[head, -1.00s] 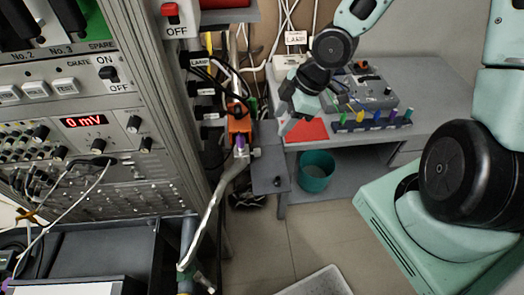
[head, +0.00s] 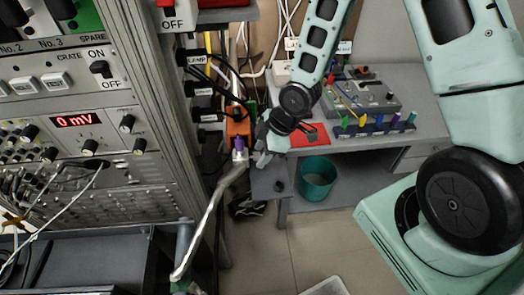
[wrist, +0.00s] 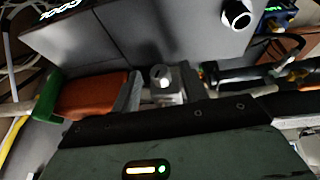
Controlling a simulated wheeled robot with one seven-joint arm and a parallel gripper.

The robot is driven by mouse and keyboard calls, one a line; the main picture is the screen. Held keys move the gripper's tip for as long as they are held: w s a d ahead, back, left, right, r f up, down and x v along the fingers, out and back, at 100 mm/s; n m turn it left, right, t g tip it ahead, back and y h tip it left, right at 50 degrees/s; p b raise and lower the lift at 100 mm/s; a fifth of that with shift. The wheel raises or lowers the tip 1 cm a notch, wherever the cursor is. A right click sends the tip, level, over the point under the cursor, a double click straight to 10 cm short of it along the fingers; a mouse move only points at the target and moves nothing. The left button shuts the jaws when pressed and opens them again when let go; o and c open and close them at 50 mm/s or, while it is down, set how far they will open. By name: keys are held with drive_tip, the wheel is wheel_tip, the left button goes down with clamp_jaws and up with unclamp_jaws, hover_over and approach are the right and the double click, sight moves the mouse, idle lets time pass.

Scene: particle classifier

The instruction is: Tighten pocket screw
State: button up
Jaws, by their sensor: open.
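The screw I take to be the pocket screw (wrist: 161,74) is a small silver round-headed part on a grey metal block in the wrist view. In the head view my gripper (head: 264,157) is beside the purple-and-silver fitting (head: 239,148) below the orange block, and hides its right side. In the wrist view my gripper (wrist: 163,92) has its fingers apart on either side of the screw's block. Whether they touch it is not clear. The orange block (wrist: 90,95) lies left of the fingers.
A grey equipment rack (head: 90,140) fills the left. A slanted silver pipe (head: 208,220) runs down from the fitting. A grey table (head: 430,105) with a red sheet (head: 309,136) is behind my arm. A teal bin (head: 318,174) stands below. Cables hang beside the rack.

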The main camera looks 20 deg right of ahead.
clamp_jaws()
drive_tip(key=shift+r+p, duration=0.15)
drive_tip(key=shift+p, duration=0.55)
